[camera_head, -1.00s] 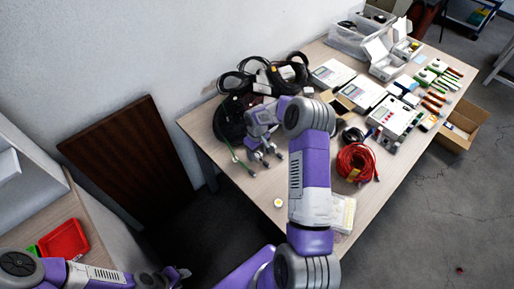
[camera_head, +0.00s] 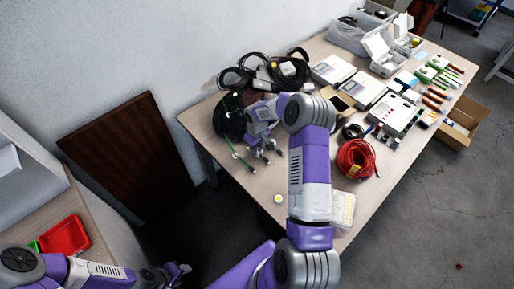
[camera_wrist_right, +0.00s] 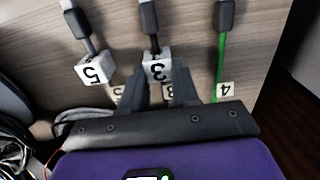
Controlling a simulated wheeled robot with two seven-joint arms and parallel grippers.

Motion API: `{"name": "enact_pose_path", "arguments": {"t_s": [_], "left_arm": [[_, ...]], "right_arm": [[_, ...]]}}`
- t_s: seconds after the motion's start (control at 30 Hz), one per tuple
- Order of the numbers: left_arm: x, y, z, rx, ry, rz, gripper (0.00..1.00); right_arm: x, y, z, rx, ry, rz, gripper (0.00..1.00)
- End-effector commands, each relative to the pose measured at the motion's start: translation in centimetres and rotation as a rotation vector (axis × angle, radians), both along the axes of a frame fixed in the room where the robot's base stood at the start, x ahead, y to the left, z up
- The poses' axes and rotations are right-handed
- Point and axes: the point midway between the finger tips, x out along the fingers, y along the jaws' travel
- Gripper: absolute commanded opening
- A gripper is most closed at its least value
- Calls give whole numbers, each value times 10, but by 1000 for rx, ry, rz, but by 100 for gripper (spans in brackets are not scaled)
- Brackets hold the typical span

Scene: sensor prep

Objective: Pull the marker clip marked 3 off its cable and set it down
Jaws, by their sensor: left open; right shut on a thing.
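The white marker clip marked 3 (camera_wrist_right: 156,68) shows in the right wrist view, below a black connector (camera_wrist_right: 149,17) and in line with its grey cable. It appears still around that cable. My right gripper (camera_wrist_right: 160,88) is shut on this clip; the fingers cover its lower sides. In the head view my right gripper (camera_head: 266,153) is low over the table's left part. A white clip marked 5 (camera_wrist_right: 95,68) is on the cable to the left. My left gripper (camera_head: 184,269) is open and empty at lower left, away from the table.
A green cable (camera_wrist_right: 221,55) with a tag marked 4 (camera_wrist_right: 225,90) lies to the right. Black cable coils (camera_head: 232,118) lie behind my right gripper. A red cable coil (camera_head: 356,158), white boxes (camera_head: 333,70) and tools stand farther right. A red tray (camera_head: 65,237) is at left.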

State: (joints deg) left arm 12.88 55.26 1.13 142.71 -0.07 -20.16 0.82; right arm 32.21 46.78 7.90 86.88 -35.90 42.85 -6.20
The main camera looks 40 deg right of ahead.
Motion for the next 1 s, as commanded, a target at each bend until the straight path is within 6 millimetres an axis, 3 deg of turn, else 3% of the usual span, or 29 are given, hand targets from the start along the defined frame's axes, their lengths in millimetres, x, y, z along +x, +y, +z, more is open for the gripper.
{"name": "enact_pose_path", "arguments": {"t_s": [1.0], "left_arm": [[0,0,12,0,0,0,43]], "right_arm": [[0,0,20,0,0,0,0]]}}
